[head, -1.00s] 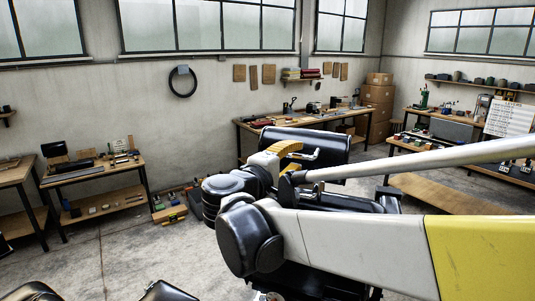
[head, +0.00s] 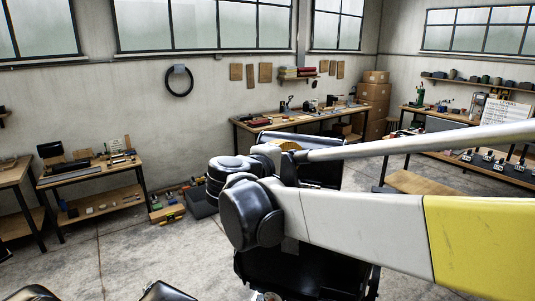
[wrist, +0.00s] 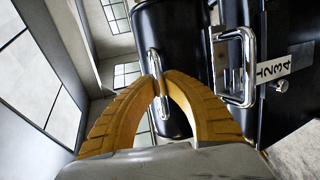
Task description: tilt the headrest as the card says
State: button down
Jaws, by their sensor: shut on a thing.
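The black headrest (head: 325,144) shows above the barber chair (head: 290,268), partly hidden behind my arm in the head view. In the wrist view the black headrest pad (wrist: 182,35) carries a chrome bar handle (wrist: 155,62). My gripper (wrist: 160,88) has its two yellow ridged fingers closed around this handle; in the head view only a bit of yellow shows. I cannot tell which number the headrest stands at.
A white sheet (head: 508,114) with unreadable print stands above the right workbench. A long workbench (head: 262,123) with tools runs along the back wall. A smaller bench (head: 90,172) is at left. Black padded shapes (head: 168,291) are at the lower left edge. The floor at left is open.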

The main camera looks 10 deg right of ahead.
jog(key=shift+w+d+r, duration=0.15)
jog(key=shift+w+r, duration=0.2)
jog(key=shift+r, duration=0.2)
jog(key=c, duration=1.5)
grip_release()
jog(key=shift+o, duration=0.2)
jog(key=shift+s, duration=0.1)
jog(key=v, duration=1.2)
